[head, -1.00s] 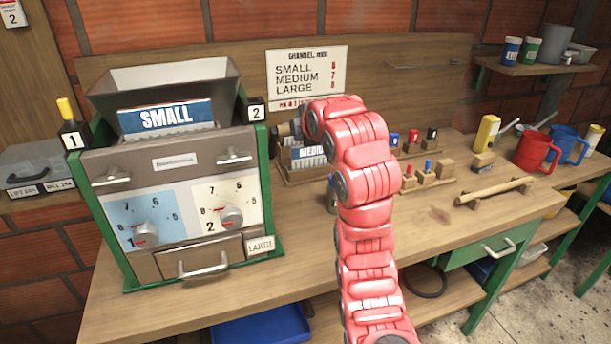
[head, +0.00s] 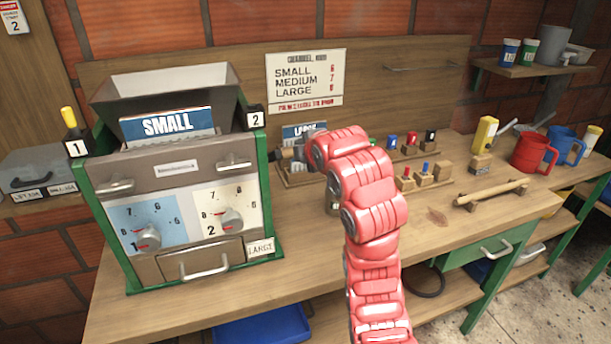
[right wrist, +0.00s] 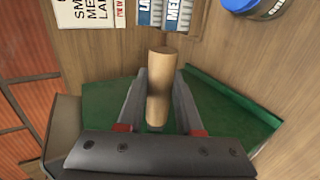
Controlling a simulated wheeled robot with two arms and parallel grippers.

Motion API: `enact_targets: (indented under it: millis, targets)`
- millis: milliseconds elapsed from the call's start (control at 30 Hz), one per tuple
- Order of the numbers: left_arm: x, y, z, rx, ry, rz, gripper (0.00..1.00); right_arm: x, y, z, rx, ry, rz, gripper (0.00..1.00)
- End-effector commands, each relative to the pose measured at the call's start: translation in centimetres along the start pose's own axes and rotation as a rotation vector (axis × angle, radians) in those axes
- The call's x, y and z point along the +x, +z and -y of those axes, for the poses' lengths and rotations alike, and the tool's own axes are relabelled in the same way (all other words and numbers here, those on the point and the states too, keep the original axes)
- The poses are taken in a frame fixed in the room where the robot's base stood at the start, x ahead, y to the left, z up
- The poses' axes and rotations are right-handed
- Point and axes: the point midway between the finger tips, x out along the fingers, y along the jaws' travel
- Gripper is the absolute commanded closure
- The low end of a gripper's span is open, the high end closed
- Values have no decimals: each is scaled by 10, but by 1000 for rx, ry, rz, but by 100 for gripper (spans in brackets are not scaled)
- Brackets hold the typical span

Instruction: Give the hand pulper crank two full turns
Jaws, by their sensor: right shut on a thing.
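The hand pulper (head: 175,180) stands on the bench at the left in the head view, with a grey hopper (head: 165,88), a green frame and two dials. In the right wrist view the wooden crank handle (right wrist: 158,62) lies between the two fingers of my right gripper (right wrist: 160,90), which is shut on it. In the head view my red right arm reaches to the pulper's right side. The crank arm cannot be made out there. My left gripper is not in view.
Boxed cards (head: 300,131) stand behind my right arm. Small coloured items in wooden blocks (head: 420,175), a red mug (head: 536,152) and a yellow bottle (head: 486,134) stand to the right. The bench front (head: 300,265) is clear.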

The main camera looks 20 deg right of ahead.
Motion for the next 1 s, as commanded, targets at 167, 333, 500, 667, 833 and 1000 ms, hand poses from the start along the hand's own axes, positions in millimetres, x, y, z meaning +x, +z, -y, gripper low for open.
enact_targets:
  millis: [167,333,500,667,833,1000]
  targets:
    - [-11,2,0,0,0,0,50,7,-1,30,2,-14,0,100]
    - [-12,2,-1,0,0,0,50,6,-3,36,0,-9,-2,100]
    - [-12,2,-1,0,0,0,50,6,-4,35,-1,-7,-4,100]
    - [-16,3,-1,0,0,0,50,10,-6,44,-1,-7,-6,100]
    - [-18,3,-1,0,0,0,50,14,-8,51,-1,-7,-7,100]
    - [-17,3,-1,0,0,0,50,13,-8,49,-1,-5,-8,54]
